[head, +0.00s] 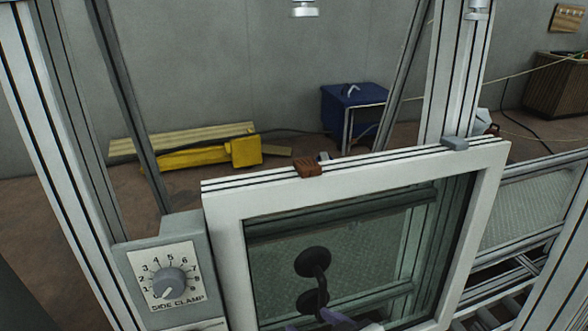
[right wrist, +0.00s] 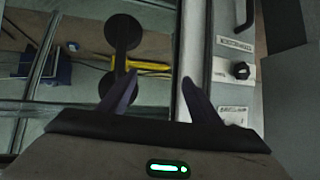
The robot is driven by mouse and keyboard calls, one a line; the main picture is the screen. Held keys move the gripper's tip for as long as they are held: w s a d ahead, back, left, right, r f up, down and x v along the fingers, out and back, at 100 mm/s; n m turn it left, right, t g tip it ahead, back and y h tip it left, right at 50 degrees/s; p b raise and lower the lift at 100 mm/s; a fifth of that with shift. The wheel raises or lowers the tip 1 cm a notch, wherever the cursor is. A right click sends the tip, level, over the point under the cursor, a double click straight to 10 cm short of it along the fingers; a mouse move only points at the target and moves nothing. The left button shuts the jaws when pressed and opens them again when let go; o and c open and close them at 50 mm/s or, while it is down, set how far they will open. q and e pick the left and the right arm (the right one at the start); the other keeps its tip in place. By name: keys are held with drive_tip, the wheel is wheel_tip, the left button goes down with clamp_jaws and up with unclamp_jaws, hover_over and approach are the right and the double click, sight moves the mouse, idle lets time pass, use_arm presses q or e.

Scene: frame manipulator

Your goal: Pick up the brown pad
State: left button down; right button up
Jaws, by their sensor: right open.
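The brown pad (head: 308,167) is a small block on the top edge of the white window frame (head: 226,235), left of the middle in the head view. My right gripper (head: 320,320) is at the bottom of the head view, well below the pad, by the black suction-cup handle (head: 313,262) on the glass. In the right wrist view my right gripper (right wrist: 160,77) has its two purple fingers spread, with nothing between them. The suction-cup handle (right wrist: 122,32) shows just past the left finger there. I cannot make out the pad in the wrist view. My left gripper is not in view.
A grey pad (head: 455,143) sits on the frame's top edge at right. The side clamp dial box (head: 168,280) stands left of the frame. Metal uprights (head: 455,75) rise behind. Yellow equipment (head: 205,155) and a blue box (head: 345,105) lie on the floor beyond. Space above the pad looks clear.

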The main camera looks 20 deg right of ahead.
drive_tip(key=w+d+r+t+b, duration=0.1)
drive_tip(key=w+r, duration=0.3)
drive_tip(key=r, duration=0.4)
drive_tip(key=w+r+t+b, duration=0.1)
drive_tip(key=w+r+t, duration=0.1)
drive_tip(key=w+r, duration=0.45)
drive_tip(key=m+t+h, duration=0.2)
drive_tip(key=h, duration=0.1)
approach(307, 162)
drive_tip(key=x, duration=0.4)
drive_tip(key=shift+f, duration=0.35)
drive_tip(key=shift+w, duration=0.6)
drive_tip(key=x, duration=0.3)
drive_tip(key=shift+w+r+p, duration=0.2)
drive_tip(key=shift+w+p, duration=0.05)
drive_tip(key=shift+p, duration=0.1)
drive_tip(key=shift+w+f, duration=0.1)
drive_tip(key=shift+w, duration=0.3)
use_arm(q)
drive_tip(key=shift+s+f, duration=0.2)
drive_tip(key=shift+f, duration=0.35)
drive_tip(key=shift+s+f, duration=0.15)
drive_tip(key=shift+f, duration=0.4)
use_arm(e)
drive_tip(key=shift+a, duration=0.1)
drive_tip(key=c, duration=1.1)
